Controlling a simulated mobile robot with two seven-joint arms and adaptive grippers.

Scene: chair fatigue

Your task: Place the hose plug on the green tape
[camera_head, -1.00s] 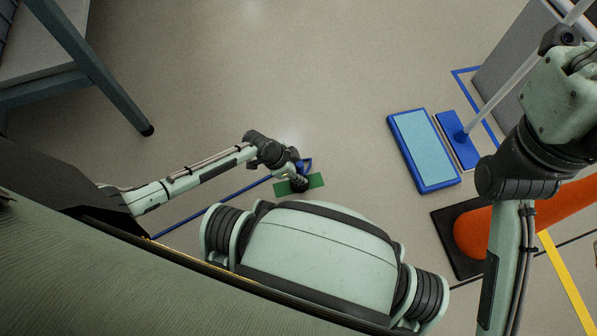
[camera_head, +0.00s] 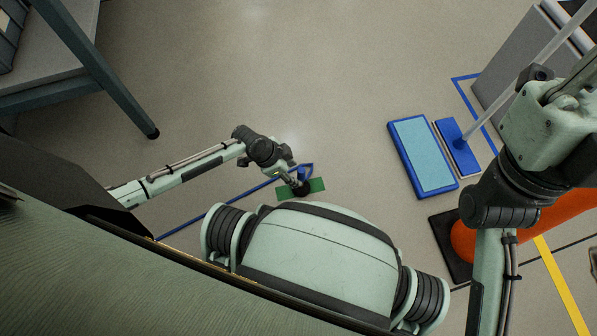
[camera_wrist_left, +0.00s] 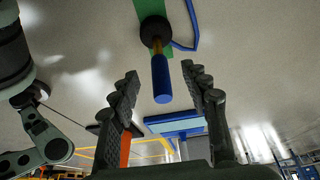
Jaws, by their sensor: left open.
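The hose plug stands on the green tape (camera_head: 317,185) on the floor, with its black round base (camera_head: 304,190) resting on the strip. Its blue handle shows in the left wrist view (camera_wrist_left: 161,80), above a brass-coloured collar and the black base. The green tape also shows there (camera_wrist_left: 149,8), partly covered by the base. My left gripper (camera_wrist_left: 163,82) is open, with one finger on each side of the handle's end and a visible gap to each. In the head view, my left gripper (camera_head: 291,178) is just left of the plug. My right gripper's fingers are not visible.
A blue tape line (camera_head: 235,198) runs on the floor near the plug. A blue tray with a light-blue top (camera_head: 422,153), a mop head (camera_head: 458,144) and an orange object (camera_head: 540,222) are at right. A table leg (camera_head: 110,85) stands at upper left. The floor between is clear.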

